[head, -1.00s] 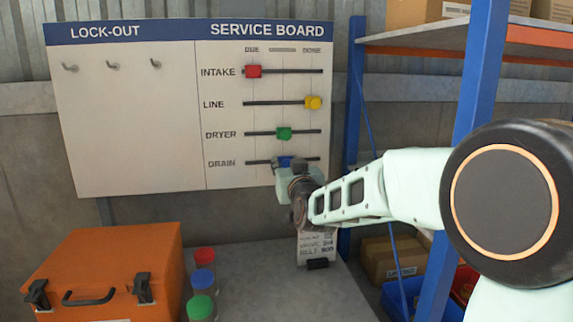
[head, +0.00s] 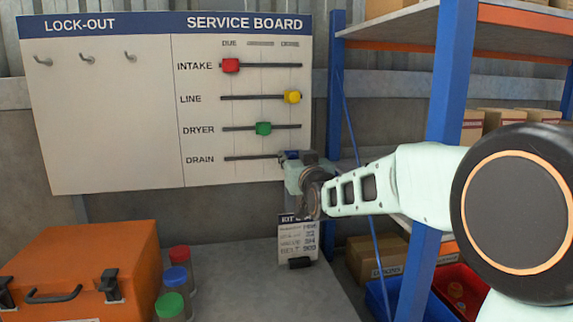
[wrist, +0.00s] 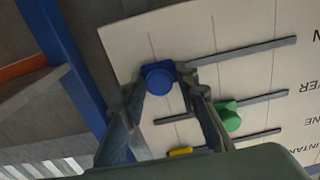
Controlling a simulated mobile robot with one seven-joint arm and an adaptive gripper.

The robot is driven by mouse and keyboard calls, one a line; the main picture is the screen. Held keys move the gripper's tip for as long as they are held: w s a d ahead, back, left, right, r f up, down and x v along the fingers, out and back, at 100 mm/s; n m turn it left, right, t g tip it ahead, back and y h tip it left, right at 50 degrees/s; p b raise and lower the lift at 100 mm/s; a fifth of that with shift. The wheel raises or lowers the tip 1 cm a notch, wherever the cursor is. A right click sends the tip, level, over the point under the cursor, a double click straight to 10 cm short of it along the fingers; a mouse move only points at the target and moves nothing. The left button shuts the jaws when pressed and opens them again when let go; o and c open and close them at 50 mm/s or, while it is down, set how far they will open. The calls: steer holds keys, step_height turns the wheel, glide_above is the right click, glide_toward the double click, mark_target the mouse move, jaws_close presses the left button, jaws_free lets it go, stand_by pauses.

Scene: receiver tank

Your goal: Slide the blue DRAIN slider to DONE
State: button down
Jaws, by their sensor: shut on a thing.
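The blue DRAIN slider (head: 291,155) is at the right end of the lowest rail (head: 248,158) on the service board (head: 110,150). It sits roughly below the yellow LINE slider (head: 292,97), in the DONE column. My gripper (head: 298,168) is in front of it and hides part of it. In the wrist view the blue slider's round knob (wrist: 158,79) is between the two fingers of my gripper (wrist: 160,92), which are shut on it. The rail runs off to the right of the knob there.
The red INTAKE slider (head: 231,65) is at DUE and the green DRYER slider (head: 263,129) is mid-rail. A blue shelf post (head: 333,100) stands close right of the board. An orange case (head: 85,265), colored-lid jars (head: 177,278) and a small sign (head: 298,242) are below.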

steer(key=shift+w+d, duration=0.1)
steer(key=shift+d, duration=0.25)
steer(key=c, duration=1.7)
jaws_free()
steer(key=shift+d, duration=0.1)
steer(key=shift+c, duration=0.2)
steer(key=shift+s, duration=0.2)
steer(key=v, duration=0.7)
